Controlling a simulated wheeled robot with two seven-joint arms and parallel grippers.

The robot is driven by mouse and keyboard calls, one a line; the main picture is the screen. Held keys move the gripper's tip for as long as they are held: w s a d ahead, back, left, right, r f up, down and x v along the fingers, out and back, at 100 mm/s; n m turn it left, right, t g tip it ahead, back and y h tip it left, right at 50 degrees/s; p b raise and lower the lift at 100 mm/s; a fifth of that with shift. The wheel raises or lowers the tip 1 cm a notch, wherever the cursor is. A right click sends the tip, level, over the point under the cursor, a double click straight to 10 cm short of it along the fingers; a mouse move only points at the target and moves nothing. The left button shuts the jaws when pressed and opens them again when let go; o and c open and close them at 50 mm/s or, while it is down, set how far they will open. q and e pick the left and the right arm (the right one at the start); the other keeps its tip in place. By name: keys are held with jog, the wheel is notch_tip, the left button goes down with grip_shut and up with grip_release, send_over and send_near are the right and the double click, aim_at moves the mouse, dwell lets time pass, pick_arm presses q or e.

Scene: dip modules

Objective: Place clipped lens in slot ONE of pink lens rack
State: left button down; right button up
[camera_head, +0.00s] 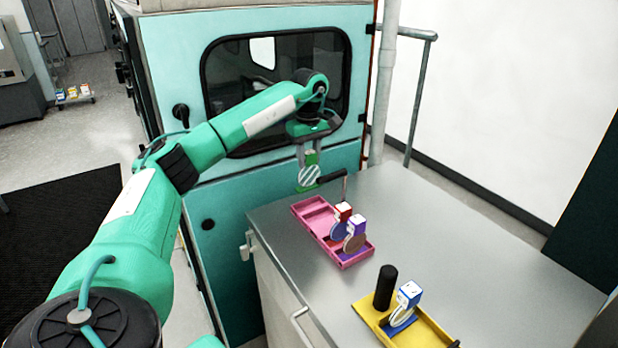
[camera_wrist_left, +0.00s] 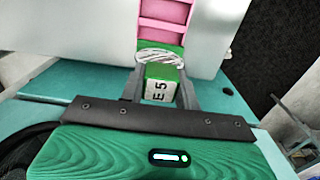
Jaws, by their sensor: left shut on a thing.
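My left gripper (camera_head: 309,158) is shut on a clipped lens, a green block clip (camera_head: 311,158) with a round striped clear lens (camera_head: 309,176) hanging below it. In the left wrist view the green clip (camera_wrist_left: 160,88) reads "E5" and sits between the fingers (camera_wrist_left: 160,92). The pink lens rack (camera_head: 318,220) lies on the grey counter, right of and nearer than the held lens. Its far compartments look empty; a red-clipped lens (camera_head: 342,212) and a purple-clipped lens (camera_head: 356,228) stand toward its near end. The pink rack (camera_wrist_left: 165,28) also shows in the left wrist view. Slot numbers cannot be read.
A green piece (camera_head: 305,188) and a dark handle (camera_head: 332,176) are at the counter's far left edge. A yellow rack (camera_head: 371,315) with a blue-clipped lens (camera_head: 407,297) and a black cylinder (camera_head: 385,287) stands in front. The counter (camera_head: 450,235) is clear at right.

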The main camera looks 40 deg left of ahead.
aim_at(309, 186)
pick_arm(q)
notch_tip(309, 186, down, 4)
jog(key=shift+r+p, duration=0.1)
jog(key=shift+p, duration=0.2)
notch_tip(309, 186, down, 3)
jog(key=shift+f+p, duration=0.2)
jog(key=shift+p, duration=0.3)
jog(key=shift+f, duration=0.2)
pick_arm(e)
jog(key=shift+a+r, duration=0.25)
jog(key=shift+r, duration=0.7)
pick_arm(q)
jog(key=c, duration=1)
grip_release()
jog(key=shift+f, duration=0.1)
pick_arm(e)
jog(key=shift+d+f, duration=0.1)
jog(key=shift+d, duration=0.05)
